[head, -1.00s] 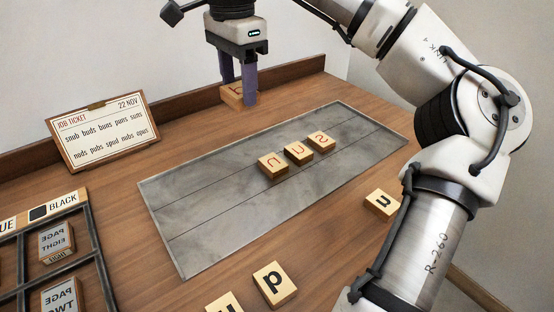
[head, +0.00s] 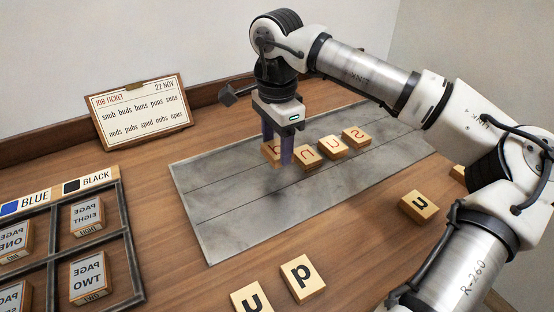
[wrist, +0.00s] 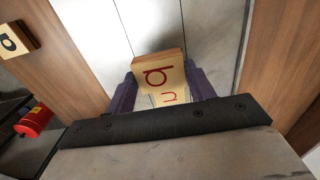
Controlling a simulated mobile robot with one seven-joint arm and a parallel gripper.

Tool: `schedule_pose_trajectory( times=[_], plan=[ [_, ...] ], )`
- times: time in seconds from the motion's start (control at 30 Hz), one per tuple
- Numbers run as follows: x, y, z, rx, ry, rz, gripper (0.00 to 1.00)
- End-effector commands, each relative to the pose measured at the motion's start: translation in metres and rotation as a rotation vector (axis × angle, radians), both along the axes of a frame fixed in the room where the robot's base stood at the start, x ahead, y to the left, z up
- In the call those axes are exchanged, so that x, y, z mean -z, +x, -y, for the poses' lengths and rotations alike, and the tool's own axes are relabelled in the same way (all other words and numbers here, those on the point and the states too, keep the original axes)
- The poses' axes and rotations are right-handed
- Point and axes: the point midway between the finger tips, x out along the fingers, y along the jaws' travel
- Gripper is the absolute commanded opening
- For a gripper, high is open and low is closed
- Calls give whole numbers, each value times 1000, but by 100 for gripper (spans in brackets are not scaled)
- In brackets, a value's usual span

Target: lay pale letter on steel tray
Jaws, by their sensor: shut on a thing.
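My gripper (head: 278,155) is shut on a pale wooden letter block (head: 268,152) with a red character, over the grey steel tray (head: 225,215). In the wrist view the held block (wrist: 158,72) shows a red letter shaped like b or d between the purple fingers. Three pale blocks with red letters form a row on the tray: one right beside the fingers (head: 307,157), a middle one (head: 333,146) and a far one (head: 356,136). I cannot tell whether the held block touches the tray or its neighbour.
Pale blocks with black letters lie on the wooden table: a u (head: 419,206), a p (head: 302,278) and another u (head: 251,298). A divided rack (head: 127,240) with page blocks stands at left. A job ticket (head: 138,113) stands at the back. The tray's left part is clear.

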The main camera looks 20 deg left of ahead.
Motion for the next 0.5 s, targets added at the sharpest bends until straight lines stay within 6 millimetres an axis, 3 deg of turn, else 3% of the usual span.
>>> schedule_pose_trajectory(
  times=[0.33, 0.5],
  plan=[
    [40, -1, 0, -1, -1, -1, 32],
    [45, 0, 0, 0, 0, 1, 32]
  ],
)
